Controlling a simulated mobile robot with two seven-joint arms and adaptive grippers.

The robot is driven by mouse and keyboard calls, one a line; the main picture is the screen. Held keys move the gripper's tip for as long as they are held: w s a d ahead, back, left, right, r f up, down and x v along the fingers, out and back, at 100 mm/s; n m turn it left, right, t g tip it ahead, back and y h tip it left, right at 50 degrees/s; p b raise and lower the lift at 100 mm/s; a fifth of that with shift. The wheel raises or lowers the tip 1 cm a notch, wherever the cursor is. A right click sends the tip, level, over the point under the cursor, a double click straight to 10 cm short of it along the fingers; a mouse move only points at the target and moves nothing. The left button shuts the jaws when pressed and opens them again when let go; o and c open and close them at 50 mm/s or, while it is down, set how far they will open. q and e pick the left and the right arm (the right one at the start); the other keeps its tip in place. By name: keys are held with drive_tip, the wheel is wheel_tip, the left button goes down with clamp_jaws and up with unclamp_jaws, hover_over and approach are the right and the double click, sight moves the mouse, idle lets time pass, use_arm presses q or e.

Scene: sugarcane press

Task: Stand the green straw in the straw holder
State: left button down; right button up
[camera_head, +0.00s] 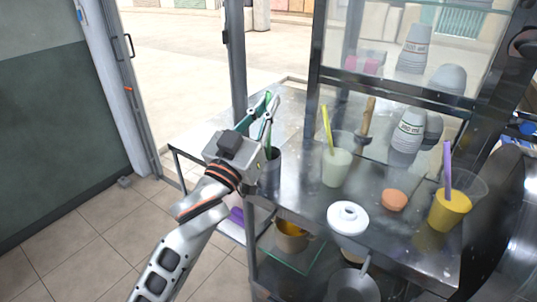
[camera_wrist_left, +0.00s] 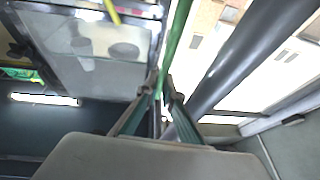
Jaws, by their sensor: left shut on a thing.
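The green straw (camera_wrist_left: 178,40) rises from between the fingertips of my left gripper (camera_wrist_left: 161,88) in the left wrist view. In the head view my left gripper (camera_head: 268,118) is at the counter's left end, shut on the straw. Green shows at its fingers there, and the straw is hard to separate from them. A dark metal cylinder that looks like the straw holder (camera_head: 270,172) stands on the counter just below the gripper, partly hidden by it. I cannot tell whether the straw's lower end is inside it. My right gripper is not in view.
On the metal counter (camera_head: 300,190) stand a pale green drink (camera_head: 336,168) with a yellow straw, a white round lid-like piece (camera_head: 347,218), an orange bowl (camera_head: 393,200) and a yellow drink (camera_head: 449,212) with a purple straw. Stacked cups (camera_head: 408,132) stand behind. A metal post (camera_head: 236,60) rises near the gripper.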

use_arm(q)
drive_tip(key=shift+f+b, duration=0.55)
drive_tip(key=shift+f, duration=0.8)
drive_tip(key=c, duration=2.1)
unclamp_jaws()
drive_tip(key=shift+c, duration=0.2)
drive_tip(key=shift+r, duration=0.15)
